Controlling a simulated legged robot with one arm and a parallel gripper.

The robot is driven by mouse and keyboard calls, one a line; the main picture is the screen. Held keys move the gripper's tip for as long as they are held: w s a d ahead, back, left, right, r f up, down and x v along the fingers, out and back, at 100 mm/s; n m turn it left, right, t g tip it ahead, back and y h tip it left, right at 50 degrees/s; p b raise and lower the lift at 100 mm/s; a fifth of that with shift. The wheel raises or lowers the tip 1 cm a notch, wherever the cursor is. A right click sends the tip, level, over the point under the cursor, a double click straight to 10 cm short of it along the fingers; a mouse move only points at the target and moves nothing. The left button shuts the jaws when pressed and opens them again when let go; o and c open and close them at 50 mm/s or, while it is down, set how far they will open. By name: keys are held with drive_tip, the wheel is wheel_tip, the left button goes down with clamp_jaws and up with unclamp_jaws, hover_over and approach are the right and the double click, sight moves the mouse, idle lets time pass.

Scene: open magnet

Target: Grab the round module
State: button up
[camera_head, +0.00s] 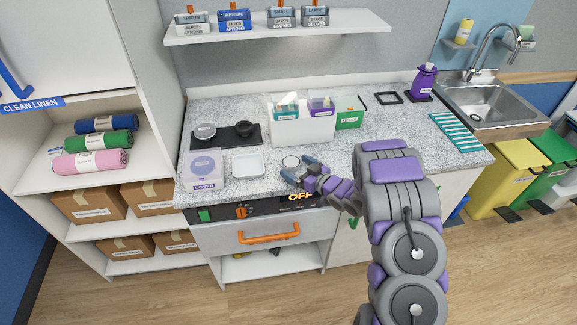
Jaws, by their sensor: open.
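A small round white module with a dark rim (291,161) lies on the speckled counter (268,192), right of a white square dish. My gripper (299,170) reaches in from the right, low over the counter beside the round module. Its blue-grey fingers are apart, with the module just beyond their tips. I see nothing held between them. The picture is too small to tell whether a finger touches the module.
A white square dish (248,165) and a box marked COVER (203,171) stand left of my gripper. A white bin (301,127) stands behind. The front panel reads OFF, above a drawer with an orange handle (268,234). The counter's right part is mostly clear.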

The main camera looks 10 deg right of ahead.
drive_tip(key=shift+w+d+f, duration=0.1)
drive_tip(key=shift+w+f, duration=0.1)
drive_tip(key=shift+w, duration=0.9)
drive_tip(key=shift+a, duration=0.85)
drive_tip(key=shift+c, duration=1.4)
drive_tip(key=c, duration=0.3)
drive_tip(key=shift+d, duration=0.5)
drive_tip(key=c, duration=0.5)
drive_tip(key=shift+d, duration=0.1)
drive_tip(key=shift+c, duration=0.5)
